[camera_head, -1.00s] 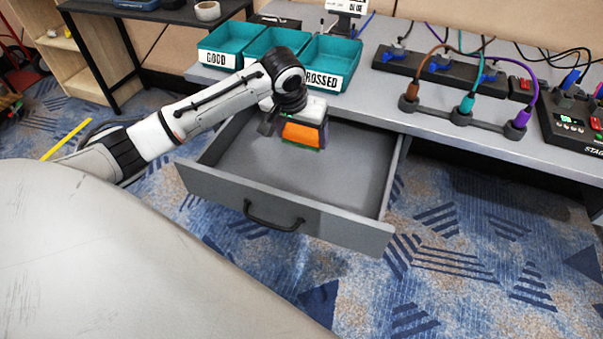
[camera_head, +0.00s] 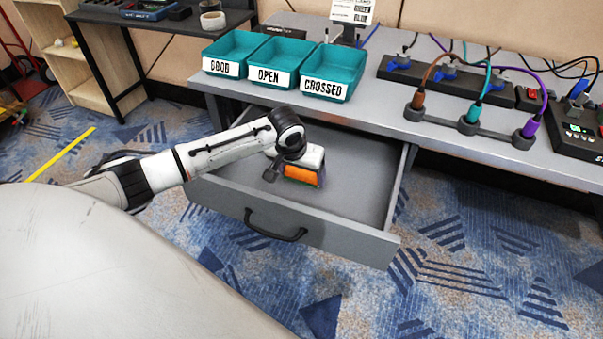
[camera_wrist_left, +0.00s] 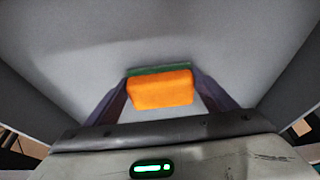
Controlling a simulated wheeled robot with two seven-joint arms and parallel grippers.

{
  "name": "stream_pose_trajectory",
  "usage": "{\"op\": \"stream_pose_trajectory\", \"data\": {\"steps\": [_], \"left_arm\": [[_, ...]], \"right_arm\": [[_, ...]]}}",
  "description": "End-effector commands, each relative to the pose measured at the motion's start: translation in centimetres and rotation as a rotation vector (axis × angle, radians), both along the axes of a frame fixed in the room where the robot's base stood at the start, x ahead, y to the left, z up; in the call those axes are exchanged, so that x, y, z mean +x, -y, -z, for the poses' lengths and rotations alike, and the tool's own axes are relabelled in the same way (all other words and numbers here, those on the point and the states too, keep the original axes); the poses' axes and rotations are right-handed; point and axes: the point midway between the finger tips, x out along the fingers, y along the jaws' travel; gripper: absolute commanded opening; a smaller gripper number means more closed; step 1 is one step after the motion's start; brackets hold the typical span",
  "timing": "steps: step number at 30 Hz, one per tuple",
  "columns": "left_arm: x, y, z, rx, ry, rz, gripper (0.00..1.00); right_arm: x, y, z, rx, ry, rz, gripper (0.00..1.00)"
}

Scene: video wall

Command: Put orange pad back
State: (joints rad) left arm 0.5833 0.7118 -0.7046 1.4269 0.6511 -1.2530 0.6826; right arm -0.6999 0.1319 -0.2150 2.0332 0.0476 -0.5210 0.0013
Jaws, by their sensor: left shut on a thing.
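The orange pad (camera_head: 301,175) is a small orange block with a green layer on its far side. In the left wrist view the orange pad (camera_wrist_left: 162,89) sits between the two dark fingers. My left gripper (camera_head: 303,181) is shut on it, inside the open grey drawer (camera_head: 350,185). The pad is low over the drawer floor; I cannot tell whether it touches. In the left wrist view the gripper (camera_wrist_left: 162,92) points at the bare grey drawer floor. My right gripper is not in view.
Three teal bins (camera_head: 279,63) labelled GOOD, OPEN and CROSSED stand on the desk (camera_head: 390,110) above the drawer. Brown, teal and purple plugs (camera_head: 470,113) stand in a dark holder to the right. The drawer's front panel (camera_head: 345,232) and side walls surround the gripper. The rest of the drawer floor is clear.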

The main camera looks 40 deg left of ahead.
Motion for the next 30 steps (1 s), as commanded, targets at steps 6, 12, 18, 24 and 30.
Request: {"op": "stream_pose_trajectory", "data": {"steps": [6, 12, 18, 24, 30], "left_arm": [[0.0, 0.0, 0.2, -0.001, 0.0, -0.001, 0.42], [0.0, 0.0, 0.2, 0.0, 0.001, 0.0, 0.96], [0.0, 0.0, 0.2, 0.0, 0.001, 0.0, 0.96], [-0.4, 0.1, -1.6, 0.0, 0.003, 0.0, 0.96], [-1.9, 0.4, -5.5, 0.001, 0.003, 0.001, 0.96]], "right_arm": [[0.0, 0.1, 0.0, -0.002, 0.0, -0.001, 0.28], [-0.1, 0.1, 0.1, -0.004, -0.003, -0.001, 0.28], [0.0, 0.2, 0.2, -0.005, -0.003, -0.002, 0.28], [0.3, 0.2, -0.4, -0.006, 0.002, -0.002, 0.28], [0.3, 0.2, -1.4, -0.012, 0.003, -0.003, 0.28]]}}
